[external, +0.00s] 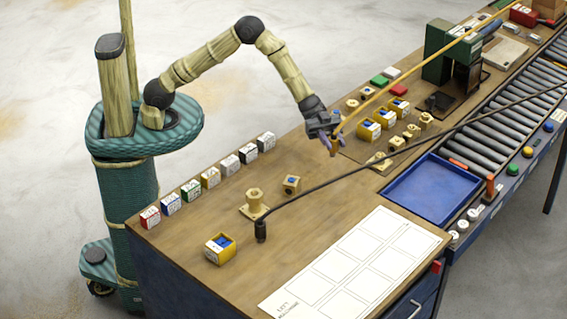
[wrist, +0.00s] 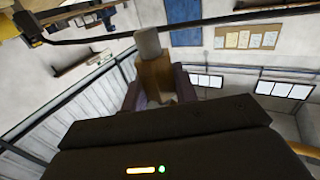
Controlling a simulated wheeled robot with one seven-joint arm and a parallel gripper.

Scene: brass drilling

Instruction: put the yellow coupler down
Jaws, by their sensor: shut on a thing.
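My gripper (external: 331,144) is above the far side of the wooden bench, near its middle. It is shut on the yellow coupler (external: 333,149), which looks brownish-yellow and hangs below the jaws. In the wrist view, the coupler (wrist: 153,75) is a tan, blocky piece with a pale grey round end, between my two purple fingers (wrist: 155,88). The fingers and the dark gripper body hide its sides and lower part. In the external view it looks clear of the bench top, but I cannot tell how high.
A white sheet with printed squares (external: 358,262) lies at the front. A blue tray (external: 432,188) is right of it. Brass fittings, yellow boxes (external: 219,249) and a row of labelled blocks stand on the bench (external: 316,211). A black cable (external: 330,187) crosses over it. Bare wood lies between.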

